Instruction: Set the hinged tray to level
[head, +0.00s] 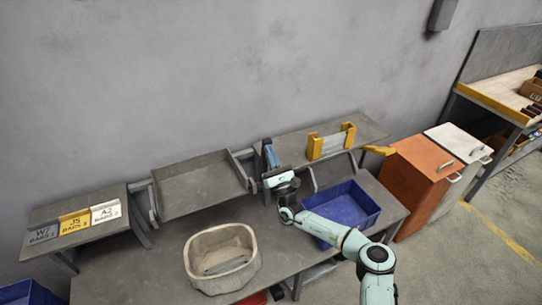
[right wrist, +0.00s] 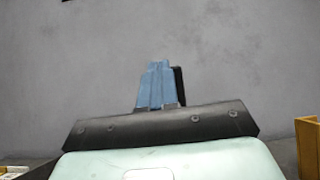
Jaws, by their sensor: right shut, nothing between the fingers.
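The hinged tray (head: 197,188) is a shallow grey tray with a raised rim, held between side brackets above the bench in the head view. It looks tilted toward the front, though the exact angle is hard to tell. My right gripper (head: 270,155) is just right of the tray's right bracket, apart from the tray floor. Its blue fingers are shut and empty; they also show in the right wrist view (right wrist: 157,84), against the bare wall. Whether it touches the bracket I cannot tell. The tray is outside the right wrist view. My left gripper is not in view.
A shelf with yellow holders (head: 331,142) stands right of the gripper, with a blue bin (head: 345,207) below. A stone-coloured basin (head: 222,255) sits on the grey bench (head: 130,265). A label stand (head: 78,222) is at left, an orange cabinet (head: 418,170) at right.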

